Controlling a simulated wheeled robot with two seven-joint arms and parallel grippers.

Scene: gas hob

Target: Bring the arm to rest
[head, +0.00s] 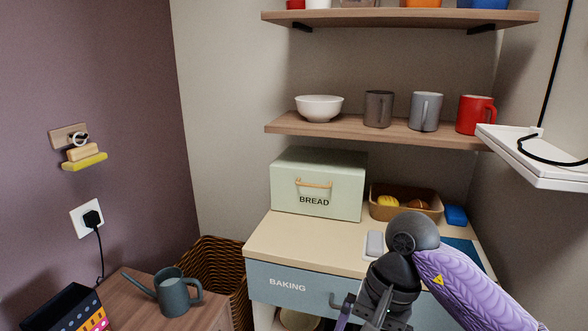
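My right arm (470,285), purple and black, comes in from the lower right and bends down in front of the counter. Its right gripper (368,318) is at the bottom edge, close in front of the blue drawer front (285,284) marked BAKING. The picture's edge cuts it off and dark arm links partly hide it, so I cannot tell whether it is open or holds anything. My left gripper is not in view.
A green BREAD box (318,184) and a basket (405,203) of food stand on the counter (300,238). A shelf (380,132) above holds a bowl (319,108) and mugs. A watering can (174,291) stands on the left cabinet, beside a wicker basket (215,262).

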